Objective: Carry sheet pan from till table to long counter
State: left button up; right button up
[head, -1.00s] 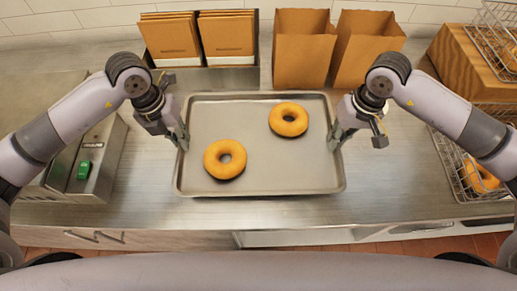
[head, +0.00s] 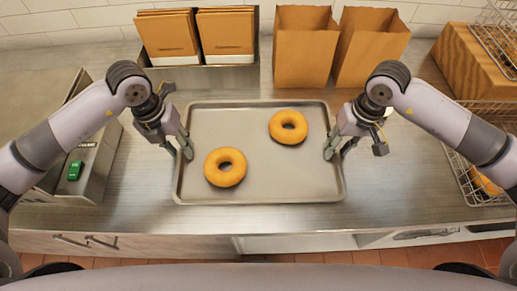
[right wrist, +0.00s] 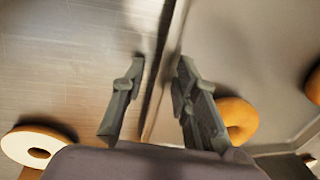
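The sheet pan (head: 255,192) is a grey metal tray lying on the metal table. Two golden bagels lie flat on it, one left of centre (head: 225,167) and one at the upper right (head: 288,127). My left gripper (head: 181,149) is at the pan's left rim with its fingers apart, seemingly one on each side of the rim. My right gripper (head: 337,149) is at the right rim. In the right wrist view its fingers (right wrist: 155,100) stand apart with the pan's rim between them and a gap showing, so it is open. The long counter cannot be made out.
Stacked brown cartons (head: 168,38) and open paper bags (head: 305,55) stand behind the pan. A metal box with a green switch (head: 75,170) is at left. Wire baskets (head: 465,175) stand at right. A cut bagel (right wrist: 38,145) lies beside the right gripper.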

pick_arm(q)
jog(key=shift+r, duration=0.25)
pick_arm(e)
jog(key=shift+a, duration=0.1)
jog(key=shift+r, duration=0.15)
pick_arm(q)
notch_tip(320, 180, up, 11)
jog(key=a, duration=0.1)
jog(key=shift+a+r, duration=0.15)
jog(key=shift+a, duration=0.2)
pick_arm(e)
notch_tip(320, 180, up, 12)
jog(key=d, duration=0.2)
jog(key=shift+f, duration=0.2)
